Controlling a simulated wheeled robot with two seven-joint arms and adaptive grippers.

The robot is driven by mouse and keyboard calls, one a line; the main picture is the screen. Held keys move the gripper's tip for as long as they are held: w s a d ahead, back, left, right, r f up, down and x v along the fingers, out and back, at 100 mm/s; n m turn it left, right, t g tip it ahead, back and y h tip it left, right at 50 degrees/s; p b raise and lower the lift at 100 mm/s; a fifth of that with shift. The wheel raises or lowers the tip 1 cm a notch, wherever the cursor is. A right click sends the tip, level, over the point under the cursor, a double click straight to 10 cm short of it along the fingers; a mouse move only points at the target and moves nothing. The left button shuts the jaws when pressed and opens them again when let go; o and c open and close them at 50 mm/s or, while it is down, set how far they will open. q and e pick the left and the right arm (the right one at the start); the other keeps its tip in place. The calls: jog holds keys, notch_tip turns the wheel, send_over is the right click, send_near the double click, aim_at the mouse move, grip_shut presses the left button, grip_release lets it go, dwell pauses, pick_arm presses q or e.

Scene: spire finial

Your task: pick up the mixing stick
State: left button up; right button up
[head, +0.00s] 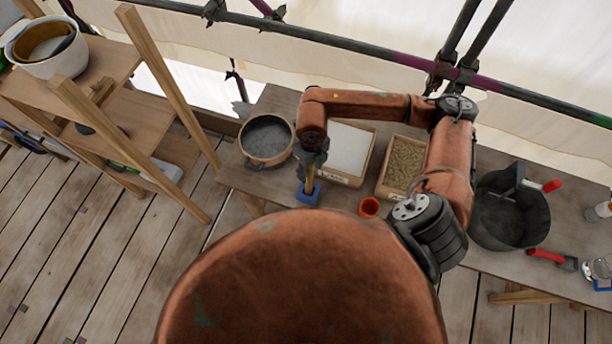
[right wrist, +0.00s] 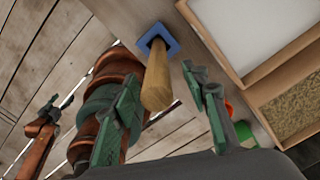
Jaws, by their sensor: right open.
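The mixing stick (right wrist: 157,82) is a wooden rod standing in a blue square holder (head: 308,193) near the table's front edge. In the right wrist view the holder (right wrist: 170,36) surrounds the stick's far end, and the near end points toward my gripper. My right gripper (head: 312,163) is above the holder and partly covers the stick in the head view. In the right wrist view its two fingers (right wrist: 162,90) are open, one on each side of the stick's near end, with gaps between.
A round pan (head: 265,140) stands left of the holder. A white-filled tray (head: 347,150) and a tray of grainy material (head: 403,163) lie to the right. An orange cup (head: 369,208) is near the front edge; a black bucket (head: 510,210) stands farther right. A shelf (head: 120,120) is at left.

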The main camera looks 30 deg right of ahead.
aim_at(309, 181)
jog(key=shift+s+f, duration=0.1)
jog(key=shift+f, duration=0.35)
jog(key=f, duration=0.2)
jog(key=f+p, duration=0.1)
jog(key=f, duration=0.1)
jog(key=shift+w+a+f, duration=0.1)
jog(key=shift+w+f, duration=0.1)
jog(key=shift+f, duration=0.25)
jog(key=shift+c, duration=0.4)
jog(key=c, duration=0.5)
pick_arm(q)
jog(key=shift+w+r, duration=0.6)
jog(key=shift+r, duration=0.05)
pick_arm(e)
grip_shut()
